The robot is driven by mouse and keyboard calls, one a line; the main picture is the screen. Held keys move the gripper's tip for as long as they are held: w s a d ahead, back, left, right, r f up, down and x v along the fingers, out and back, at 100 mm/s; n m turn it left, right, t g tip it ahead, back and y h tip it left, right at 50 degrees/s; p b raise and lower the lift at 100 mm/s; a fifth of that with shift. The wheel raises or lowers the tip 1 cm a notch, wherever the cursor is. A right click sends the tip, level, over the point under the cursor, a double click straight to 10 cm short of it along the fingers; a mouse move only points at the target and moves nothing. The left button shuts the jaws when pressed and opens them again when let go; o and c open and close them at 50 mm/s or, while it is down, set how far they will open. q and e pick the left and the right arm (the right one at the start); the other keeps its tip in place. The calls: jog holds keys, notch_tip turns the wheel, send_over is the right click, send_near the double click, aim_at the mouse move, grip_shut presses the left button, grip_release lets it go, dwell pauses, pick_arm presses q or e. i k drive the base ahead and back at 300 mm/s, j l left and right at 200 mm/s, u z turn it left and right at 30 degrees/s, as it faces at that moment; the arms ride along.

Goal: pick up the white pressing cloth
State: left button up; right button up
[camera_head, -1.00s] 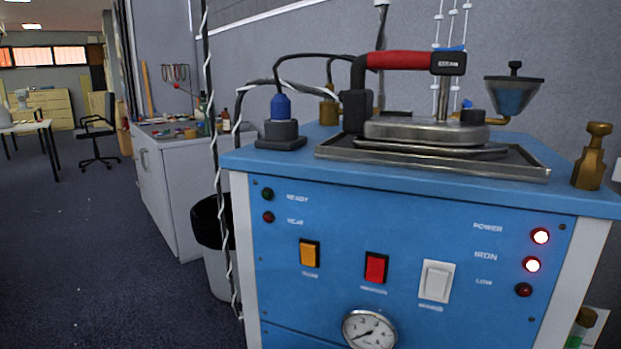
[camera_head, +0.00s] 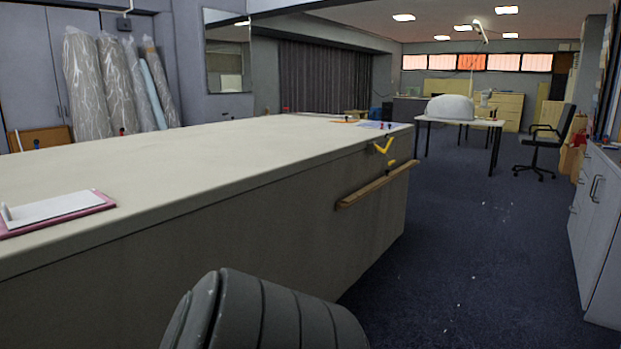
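I cannot make out a white pressing cloth for certain in the head view. A flat white piece (camera_head: 50,207) lies on a pink board (camera_head: 104,203) on the long pale table (camera_head: 190,150), at the left near its front edge. A small pale upright bit stands at its left end. I cannot tell whether the white piece is cloth. Neither of my grippers is in view. A dark grey ribbed part, which looks like one of my arm links, shows at the bottom middle, in front of the table's side.
A wooden rail (camera_head: 376,186) sticks out from the table's side, below a yellow item (camera_head: 383,146). Small items lie at the table's far end. Wrapped rolls (camera_head: 115,85) stand behind. A black chair (camera_head: 545,140) and cabinets (camera_head: 597,220) are at right. The floor (camera_head: 470,250) between is open.

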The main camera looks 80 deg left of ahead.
aim_at(16, 217)
jog(key=u, duration=3.9)
jog(key=i+l, duration=0.15)
jog(key=l+u, duration=0.05)
jog(key=l, duration=0.05)
